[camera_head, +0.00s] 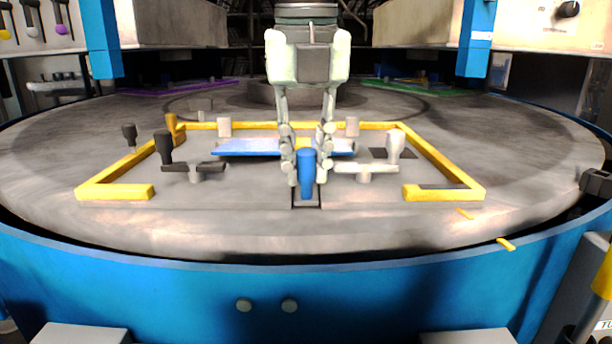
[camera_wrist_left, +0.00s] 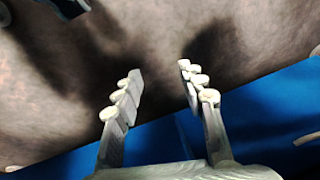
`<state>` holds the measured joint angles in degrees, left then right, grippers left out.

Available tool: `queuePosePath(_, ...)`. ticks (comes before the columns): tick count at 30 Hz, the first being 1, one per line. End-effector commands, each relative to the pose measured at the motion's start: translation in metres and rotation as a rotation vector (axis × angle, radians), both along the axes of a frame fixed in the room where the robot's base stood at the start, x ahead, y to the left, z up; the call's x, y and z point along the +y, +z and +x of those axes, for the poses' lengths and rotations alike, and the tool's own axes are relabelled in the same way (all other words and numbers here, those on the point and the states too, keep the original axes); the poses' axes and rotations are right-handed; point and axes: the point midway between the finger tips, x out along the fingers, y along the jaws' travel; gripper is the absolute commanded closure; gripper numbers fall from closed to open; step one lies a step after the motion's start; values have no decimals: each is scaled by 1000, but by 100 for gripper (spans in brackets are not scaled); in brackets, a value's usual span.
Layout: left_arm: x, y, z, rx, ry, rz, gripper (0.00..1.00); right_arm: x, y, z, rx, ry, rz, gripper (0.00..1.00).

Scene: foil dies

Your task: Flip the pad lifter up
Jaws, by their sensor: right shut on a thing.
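The pad lifter's blue handle (camera_head: 306,172) stands upright at the front middle of the yellow frame in the head view. My right gripper (camera_head: 306,178) reaches down over it from behind, with one finger on each side, and is shut on it. A flat blue pad (camera_head: 248,147) lies just behind, partly hidden by the fingers. My left gripper (camera_wrist_left: 160,80) shows in the left wrist view with its fingers apart and nothing between them. It is above the grey table surface, near a blue edge. It does not show in the head view.
A yellow frame (camera_head: 435,163) surrounds the work spot on the round grey table (camera_head: 540,150). A black-handled clamp (camera_head: 164,148) stands left of the handle and a white-handled clamp (camera_head: 395,145) right of it.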

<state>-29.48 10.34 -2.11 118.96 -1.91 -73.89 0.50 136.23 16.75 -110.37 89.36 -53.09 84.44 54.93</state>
Motion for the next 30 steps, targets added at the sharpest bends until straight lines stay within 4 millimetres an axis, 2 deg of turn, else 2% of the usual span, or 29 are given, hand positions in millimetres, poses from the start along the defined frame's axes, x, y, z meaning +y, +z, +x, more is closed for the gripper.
queuePosePath(1, 0, 8, 0, -11, 0, 6, 60, 0, -5, -1, -19, 2, 1, 100)
queuePosePath(6, 1, 44, -7, -26, 4, 23, 60, 0, -4, -4, -67, 1, 0, 100)
queuePosePath(9, 1, 57, -11, -29, 7, 29, 60, -1, -2, -5, -84, 0, 0, 100)
queuePosePath(13, 2, 65, -13, -31, 7, 33, 60, -1, 0, -6, -92, -1, 0, 100)
queuePosePath(21, 2, 65, -13, -31, 7, 33, 60, 0, 0, -6, -91, 0, -1, 100)
queuePosePath(22, 2, 65, -13, -31, 7, 33, 60, 0, 0, -6, -91, 0, -1, 75)
queuePosePath(26, 1, 65, -13, -31, 7, 33, 60, 0, 0, -6, -91, 0, -1, 59)
queuePosePath(30, 1, 65, -13, -29, 7, 32, 60, 0, 0, -6, -91, 0, 0, 57)
